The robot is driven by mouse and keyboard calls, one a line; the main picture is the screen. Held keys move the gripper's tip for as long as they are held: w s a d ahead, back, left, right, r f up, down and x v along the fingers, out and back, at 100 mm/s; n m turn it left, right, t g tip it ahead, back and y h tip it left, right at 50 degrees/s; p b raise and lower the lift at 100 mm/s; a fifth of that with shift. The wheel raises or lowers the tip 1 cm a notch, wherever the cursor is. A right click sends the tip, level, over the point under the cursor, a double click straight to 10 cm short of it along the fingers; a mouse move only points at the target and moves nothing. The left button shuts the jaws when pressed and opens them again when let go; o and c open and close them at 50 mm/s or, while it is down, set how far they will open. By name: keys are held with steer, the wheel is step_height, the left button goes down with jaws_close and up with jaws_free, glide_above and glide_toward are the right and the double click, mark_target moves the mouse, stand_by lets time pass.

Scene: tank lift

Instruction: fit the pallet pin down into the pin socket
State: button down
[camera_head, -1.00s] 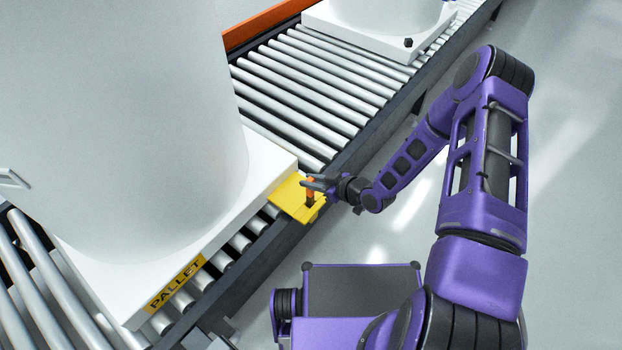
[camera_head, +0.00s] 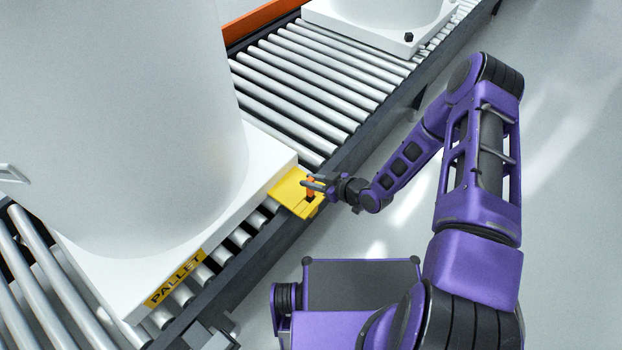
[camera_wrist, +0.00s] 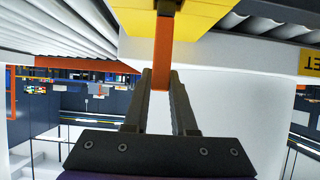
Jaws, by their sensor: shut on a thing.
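The pallet pin (camera_head: 310,186) is a slim orange bar with a dark lower end. In the wrist view, my fingers (camera_wrist: 160,82) close on the orange pin (camera_wrist: 161,50), which reaches to the yellow bracket (camera_wrist: 192,14). The pin socket's opening is not clear. The pin and fingers cover that spot, and I cannot tell whether the pin's dark end is inside it.
The white pallet (camera_head: 225,215) carries a large white tank (camera_head: 130,110). It rests on a roller conveyor (camera_head: 310,85) with a dark side rail (camera_head: 250,250). A second pallet (camera_head: 365,38) with a tank stands farther along. The floor right of the rail is clear.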

steer(key=shift+f, duration=0.15)
steer(key=c, duration=0.6)
jaws_free()
steer(key=shift+c, duration=0.2)
steer(key=p+v, duration=0.2)
steer(key=v, duration=1.5)
steer(key=shift+d, duration=0.15)
steer(key=shift+s, duration=0.1)
